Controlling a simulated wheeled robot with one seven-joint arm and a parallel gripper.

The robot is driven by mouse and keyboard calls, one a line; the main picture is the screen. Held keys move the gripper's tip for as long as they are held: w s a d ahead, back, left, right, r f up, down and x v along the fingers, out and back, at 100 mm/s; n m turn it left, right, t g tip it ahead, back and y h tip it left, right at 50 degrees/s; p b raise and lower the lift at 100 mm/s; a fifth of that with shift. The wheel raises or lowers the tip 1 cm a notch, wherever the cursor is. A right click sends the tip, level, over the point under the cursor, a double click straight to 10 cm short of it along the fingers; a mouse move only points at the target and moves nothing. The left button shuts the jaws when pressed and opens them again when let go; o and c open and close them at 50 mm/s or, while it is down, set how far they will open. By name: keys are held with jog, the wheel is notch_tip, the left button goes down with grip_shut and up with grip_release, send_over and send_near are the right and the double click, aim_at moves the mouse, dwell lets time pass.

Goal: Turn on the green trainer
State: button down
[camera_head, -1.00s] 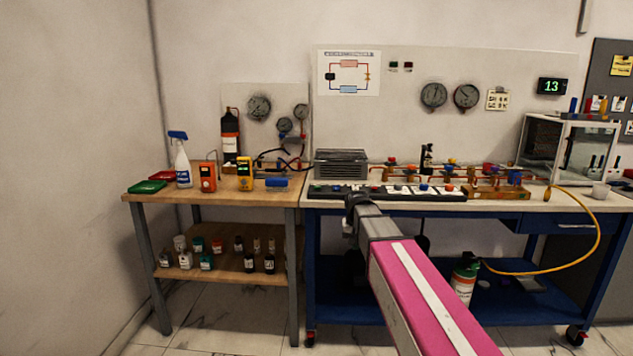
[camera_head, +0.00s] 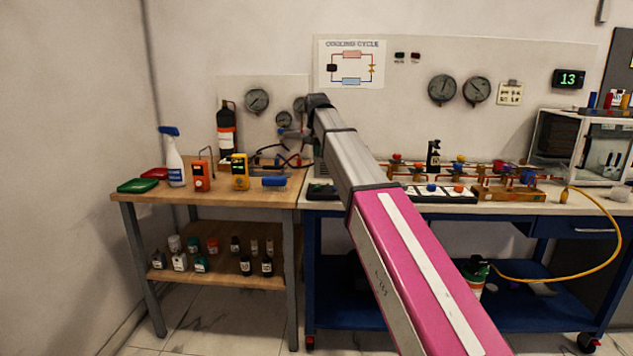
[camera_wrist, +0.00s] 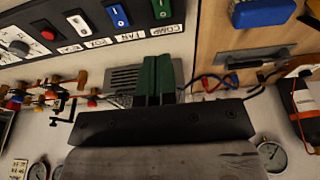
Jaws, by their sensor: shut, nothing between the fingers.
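The trainer's switch panel (camera_wrist: 80,25) is a dark strip with white labels in the wrist view. It has a green rocker switch (camera_wrist: 162,8) labelled COMP, a blue rocker (camera_wrist: 117,15) labelled FAN, a white switch (camera_wrist: 78,22), a red button (camera_wrist: 47,35) and a black knob (camera_wrist: 18,47). My gripper (camera_wrist: 158,62) shows two green fingers held together, empty, with their tips just short of the green switch's label and apart from it. In the head view the panel (camera_head: 450,195) lies along the bench's front edge, its middle hidden by my arm. The fingers are not visible there.
A grey vented box (camera_wrist: 122,78) stands behind the panel. Copper pipes with coloured valves (camera_head: 460,170) run to the right. The wooden table (camera_head: 130,194) at left holds a spray bottle (camera_head: 173,160) and meters (camera_head: 240,172). Gauges (camera_head: 442,88) hang on the wall.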

jog(key=shift+w+a+r, duration=0.15)
jog(key=shift+r, duration=0.25)
send_near(317, 187)
jog(key=x, duration=0.5)
jog(key=shift+w+f, duration=0.2)
jog(key=shift+w, duration=0.15)
jog(key=shift+s+f, duration=0.1)
jog(key=shift+f, duration=0.85)
jog(key=shift+f, duration=0.1)
jog(key=shift+s+f, duration=0.1)
jog(key=shift+f, duration=0.15)
jog(key=shift+r, duration=0.1)
